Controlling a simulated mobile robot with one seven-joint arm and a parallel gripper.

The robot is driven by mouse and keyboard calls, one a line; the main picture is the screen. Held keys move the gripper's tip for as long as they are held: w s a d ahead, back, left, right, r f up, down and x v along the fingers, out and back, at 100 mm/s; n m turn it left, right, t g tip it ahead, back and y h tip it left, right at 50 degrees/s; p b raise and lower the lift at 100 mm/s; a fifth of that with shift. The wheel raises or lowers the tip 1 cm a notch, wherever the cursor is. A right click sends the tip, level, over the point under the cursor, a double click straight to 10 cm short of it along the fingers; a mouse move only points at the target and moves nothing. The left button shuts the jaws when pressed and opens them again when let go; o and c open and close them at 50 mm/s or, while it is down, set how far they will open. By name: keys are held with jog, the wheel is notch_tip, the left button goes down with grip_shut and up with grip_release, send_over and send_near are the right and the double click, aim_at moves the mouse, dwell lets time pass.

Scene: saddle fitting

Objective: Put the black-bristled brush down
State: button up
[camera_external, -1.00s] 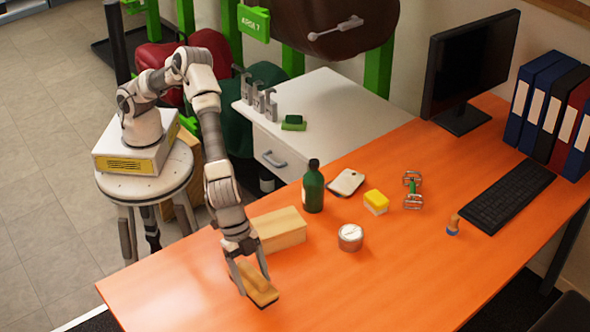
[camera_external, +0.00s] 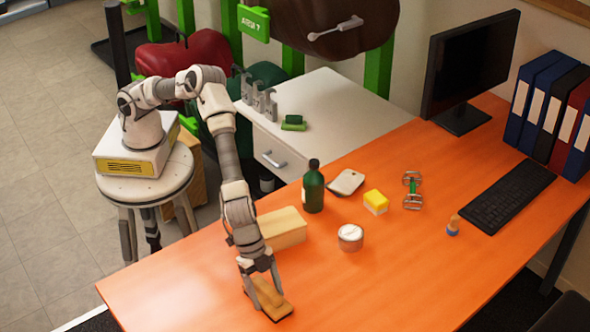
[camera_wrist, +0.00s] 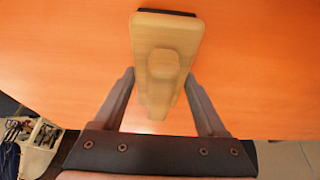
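The black-bristled brush (camera_external: 272,303) has a pale wooden back with a raised knob. It is at the near left part of the orange table (camera_external: 370,290). In the wrist view the brush (camera_wrist: 165,28) points away from me, and a dark strip of bristles shows at its far end. My gripper (camera_external: 261,283) reaches down over it from above. In the wrist view my gripper (camera_wrist: 160,75) has one finger against each side of the wooden body, shut on it. The bristles are mostly hidden under the wood. I cannot tell whether they touch the table.
A wooden block (camera_external: 283,230) lies just behind my gripper. The table to the brush's right is clear.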

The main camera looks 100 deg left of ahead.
jog(key=o, duration=0.4)
